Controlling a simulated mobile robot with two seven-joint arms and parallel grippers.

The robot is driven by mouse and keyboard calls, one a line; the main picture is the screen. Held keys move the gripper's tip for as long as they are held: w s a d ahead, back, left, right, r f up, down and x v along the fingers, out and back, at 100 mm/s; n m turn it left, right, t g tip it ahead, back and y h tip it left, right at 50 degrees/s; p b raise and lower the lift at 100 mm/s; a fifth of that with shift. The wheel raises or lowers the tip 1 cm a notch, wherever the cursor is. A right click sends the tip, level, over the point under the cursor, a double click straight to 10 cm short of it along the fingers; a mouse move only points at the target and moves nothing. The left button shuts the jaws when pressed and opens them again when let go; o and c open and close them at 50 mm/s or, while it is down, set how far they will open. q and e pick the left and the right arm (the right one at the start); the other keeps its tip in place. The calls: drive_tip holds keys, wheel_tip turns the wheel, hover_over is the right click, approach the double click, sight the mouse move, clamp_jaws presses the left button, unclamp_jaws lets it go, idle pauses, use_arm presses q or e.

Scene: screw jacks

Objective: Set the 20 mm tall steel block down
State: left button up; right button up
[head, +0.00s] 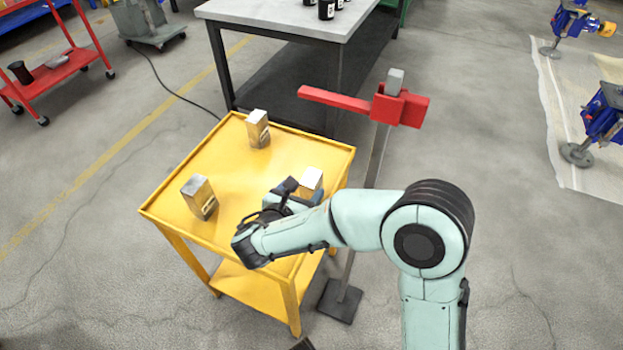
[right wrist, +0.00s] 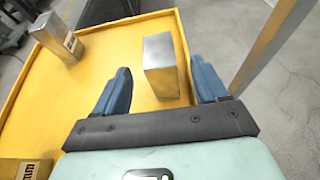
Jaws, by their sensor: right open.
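Three steel blocks stand on the yellow cart (head: 235,210). One block (head: 312,179) is near the cart's right edge, beside my right gripper (head: 288,190). In the right wrist view this block (right wrist: 161,66) stands on the cart top between the two blue fingers, with gaps showing on both sides. My right gripper is open and not clamped on it. No label shows on its visible faces, so I cannot read its height. The second block (head: 258,129) is at the back and the third (head: 199,197) at the left front. My left gripper is out of view.
A steel post with a red arm (head: 340,102) rises beside the cart's right side. A grey-topped table (head: 285,18) stands behind. A red cart (head: 60,75) is far left; blue screw jacks (head: 603,115) stand on a pale sheet at right. The cart's middle is bare.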

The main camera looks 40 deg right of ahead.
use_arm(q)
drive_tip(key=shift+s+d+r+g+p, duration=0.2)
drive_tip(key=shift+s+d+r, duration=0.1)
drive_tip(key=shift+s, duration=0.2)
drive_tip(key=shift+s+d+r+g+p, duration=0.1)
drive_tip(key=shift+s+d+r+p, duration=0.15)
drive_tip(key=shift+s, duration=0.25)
use_arm(e)
drive_tip(key=v, duration=0.5)
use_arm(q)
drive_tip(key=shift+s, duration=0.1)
